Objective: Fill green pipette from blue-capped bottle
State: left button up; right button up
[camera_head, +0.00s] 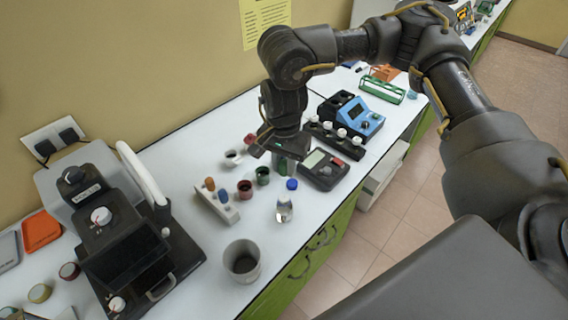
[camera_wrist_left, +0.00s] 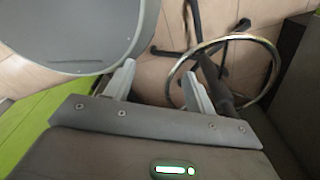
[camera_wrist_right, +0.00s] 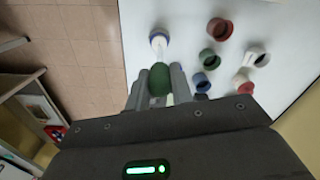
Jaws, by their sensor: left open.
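My right gripper (camera_head: 281,157) is behind the bottle in the head view, above the bench. In the right wrist view its fingers (camera_wrist_right: 157,88) are closed around the green bulb of the pipette (camera_wrist_right: 160,79). The pipette's lower part is mostly hidden. My left gripper (camera_wrist_left: 157,83) is open and empty in the left wrist view, away from the bench.
A white rack (camera_head: 217,205) holds an orange and a blue pipette. Red and green cups (camera_head: 263,176) stand near it. A grey beaker (camera_head: 241,262) stands at the front. A dark meter (camera_head: 324,168) is right of the bottle. A large instrument (camera_head: 128,250) fills the left.

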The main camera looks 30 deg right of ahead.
aim_at(284, 194)
jog(key=c, duration=0.4)
grip_shut()
jog(key=shift+f, duration=0.1)
jog(key=shift+f, duration=0.1)
jog(key=shift+f+b, duration=0.85)
jog(key=shift+f, duration=0.05)
jog(key=shift+f, duration=0.1)
jog(key=shift+f+b, duration=2.4)
jog(key=shift+f, duration=0.5)
